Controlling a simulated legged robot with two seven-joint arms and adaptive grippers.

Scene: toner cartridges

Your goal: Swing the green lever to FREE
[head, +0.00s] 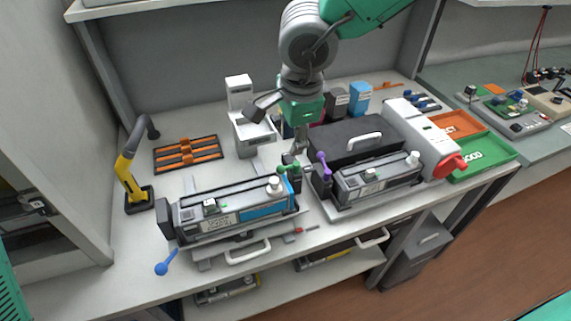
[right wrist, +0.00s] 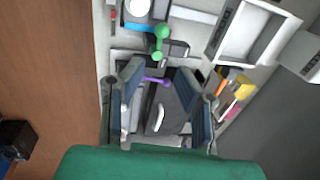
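The green lever (head: 282,169) is at the right end of the left cartridge unit (head: 240,222), beside its white knob. It has green balls at its ends and also shows in the right wrist view (right wrist: 160,42), ahead of the fingertips. My right gripper (head: 299,150) points down just above and behind the lever. In the right wrist view my right gripper (right wrist: 158,72) has its fingers spread, with nothing held between them. I see no contact with the lever. I cannot read a FREE mark. My left gripper is out of view.
A purple lever (head: 323,164) stands close on the right, by the right cartridge unit (head: 378,181). A blue lever (head: 166,266) sticks out at the front left. A black case (head: 352,140) with a white handle lies behind. A yellow-and-black curved tool (head: 131,176) stands at left.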

